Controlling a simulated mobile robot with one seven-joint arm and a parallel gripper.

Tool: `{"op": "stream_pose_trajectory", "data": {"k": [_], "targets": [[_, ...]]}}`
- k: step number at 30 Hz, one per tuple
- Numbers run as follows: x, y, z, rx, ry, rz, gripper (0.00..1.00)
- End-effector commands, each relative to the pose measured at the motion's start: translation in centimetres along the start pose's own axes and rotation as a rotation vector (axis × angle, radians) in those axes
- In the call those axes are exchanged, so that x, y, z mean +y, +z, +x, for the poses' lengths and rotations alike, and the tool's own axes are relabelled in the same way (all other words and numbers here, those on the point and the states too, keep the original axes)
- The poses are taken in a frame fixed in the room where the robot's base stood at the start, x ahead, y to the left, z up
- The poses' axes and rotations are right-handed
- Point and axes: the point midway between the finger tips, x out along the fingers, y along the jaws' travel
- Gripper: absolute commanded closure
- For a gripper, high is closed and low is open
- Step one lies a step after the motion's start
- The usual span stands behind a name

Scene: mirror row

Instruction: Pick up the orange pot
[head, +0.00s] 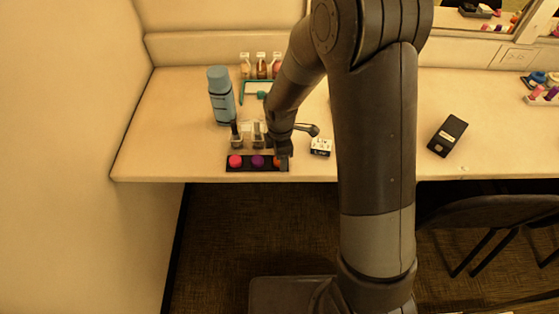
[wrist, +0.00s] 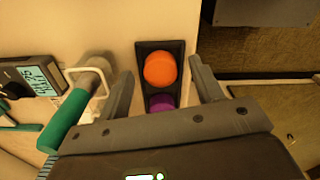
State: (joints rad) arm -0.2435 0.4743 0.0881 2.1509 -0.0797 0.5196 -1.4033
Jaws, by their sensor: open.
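The orange pot (wrist: 160,69) sits in the end compartment of a narrow black tray (wrist: 177,46), with a purple pot (wrist: 161,102) beside it in the wrist view. My gripper (wrist: 160,76) is open, with one finger on each side of the tray around the orange pot; I cannot tell whether it touches. In the head view the tray (head: 247,168) lies at the table's front edge, with a pink pot (head: 235,161) and the purple pot (head: 257,161) showing. My gripper (head: 281,152) hides most of the orange pot (head: 277,161) there.
Two small dark-capped bottles (head: 237,139) stand just behind the tray. A blue bottle (head: 221,97) stands further back. A small white-and-black display device (head: 321,147) is right of my gripper. A black device (head: 447,136) lies further right, with bare table around it.

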Motion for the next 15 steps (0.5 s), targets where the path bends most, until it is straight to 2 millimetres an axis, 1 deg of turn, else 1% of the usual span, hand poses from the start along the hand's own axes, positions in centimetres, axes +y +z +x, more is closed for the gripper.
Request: {"op": "stream_pose_trajectory", "data": {"k": [1, 3, 10, 15], "targets": [[-0.05, 0.01, 0.43, 0.0, -0.002, 0.0, 0.4], [-0.02, 0.03, 0.68, -0.001, 0.0, 0.0, 0.4], [0.0, 0.03, 0.72, -0.001, 0.001, 0.0, 0.41], [0.0, 0.03, 0.7, -0.001, 0.001, 0.0, 0.55]]}}
